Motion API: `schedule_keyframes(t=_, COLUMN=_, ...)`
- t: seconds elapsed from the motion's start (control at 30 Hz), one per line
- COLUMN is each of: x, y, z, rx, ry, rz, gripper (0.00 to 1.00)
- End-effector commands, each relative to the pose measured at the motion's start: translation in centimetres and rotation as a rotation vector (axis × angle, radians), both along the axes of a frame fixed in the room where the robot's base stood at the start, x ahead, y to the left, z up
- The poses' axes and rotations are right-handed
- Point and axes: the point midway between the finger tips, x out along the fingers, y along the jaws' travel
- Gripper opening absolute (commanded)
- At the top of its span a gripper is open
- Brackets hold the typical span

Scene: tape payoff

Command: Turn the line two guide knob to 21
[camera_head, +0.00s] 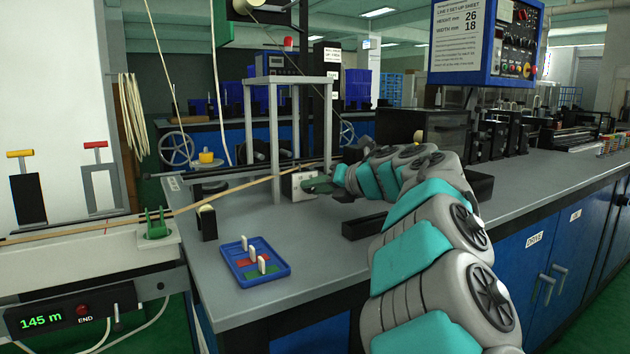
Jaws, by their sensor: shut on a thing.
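My arm reaches in from the lower right to a small pale guide block (298,186) on the grey bench, under a grey frame. My gripper (314,185) is at the right side of this block, shut on what seems to be its guide knob. The knob is hidden by the gripper, and its scale or number cannot be read.
The grey frame (274,140) stands over the block. A dark, low holder (364,225) lies on the bench near my arm. A blue tray (252,262) with several white pieces stands at the front left. A rail (60,250) with a 145 m display is further left.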

Motion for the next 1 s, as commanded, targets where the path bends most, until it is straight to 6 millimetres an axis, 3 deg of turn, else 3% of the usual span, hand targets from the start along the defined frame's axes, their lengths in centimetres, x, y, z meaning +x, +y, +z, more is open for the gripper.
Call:
schedule_keyframes(t=0.5, x=0.20, y=-0.25, z=-0.33, rx=0.327, ry=0.224, rz=0.000, gripper=0.00)
schedule_keyframes(t=1.0, x=0.25, y=-0.35, z=-0.50, rx=0.423, ry=0.286, rz=-0.002, gripper=0.00)
